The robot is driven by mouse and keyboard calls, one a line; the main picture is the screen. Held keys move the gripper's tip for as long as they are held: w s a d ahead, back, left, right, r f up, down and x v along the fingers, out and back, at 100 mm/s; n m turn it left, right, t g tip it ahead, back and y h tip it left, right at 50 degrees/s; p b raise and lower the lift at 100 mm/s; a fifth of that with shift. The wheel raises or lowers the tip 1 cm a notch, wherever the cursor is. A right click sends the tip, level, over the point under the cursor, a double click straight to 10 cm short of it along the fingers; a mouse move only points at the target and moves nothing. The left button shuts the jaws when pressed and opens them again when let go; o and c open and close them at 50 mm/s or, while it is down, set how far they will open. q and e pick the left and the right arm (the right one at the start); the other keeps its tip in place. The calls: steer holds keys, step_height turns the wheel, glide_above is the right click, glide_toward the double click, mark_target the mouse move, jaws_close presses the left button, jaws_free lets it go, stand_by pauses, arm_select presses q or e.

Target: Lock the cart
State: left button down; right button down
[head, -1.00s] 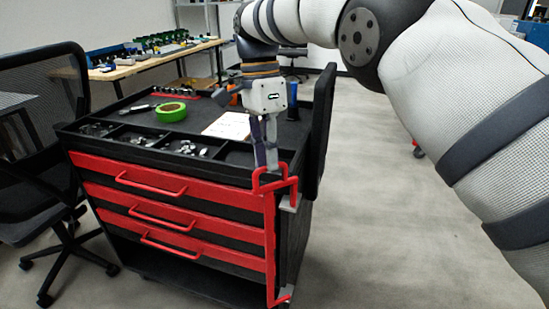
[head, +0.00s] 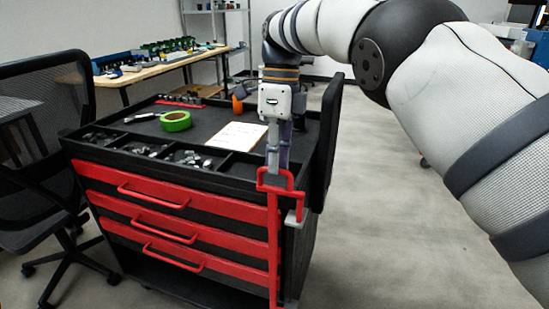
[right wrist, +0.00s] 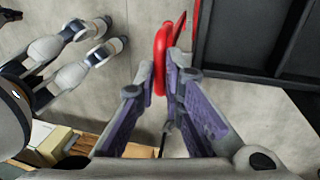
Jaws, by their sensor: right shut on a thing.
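The black cart (head: 225,178) with red drawer fronts stands in the middle of the head view. A red lock bar (head: 273,245) runs upright along its front right corner, with a red loop handle (head: 262,180) at the top. My right gripper (head: 277,168) points down and is shut on this handle. In the right wrist view, the red handle (right wrist: 161,60) passes between the fingertips (right wrist: 163,74). The fingers hide part of the handle, and I cannot tell whether the bar is latched. My left gripper is not in view.
The cart top holds a green tape roll (head: 175,121), a paper sheet (head: 237,135) and small parts in trays. A black office chair (head: 45,160) stands close on the left. A workbench (head: 160,68) is behind. The floor on the right (head: 400,230) is clear.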

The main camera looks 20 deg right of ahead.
steer(key=shift+d+m, duration=0.15)
steer(key=shift+m, duration=0.15)
steer(key=c, duration=1.7)
jaws_free()
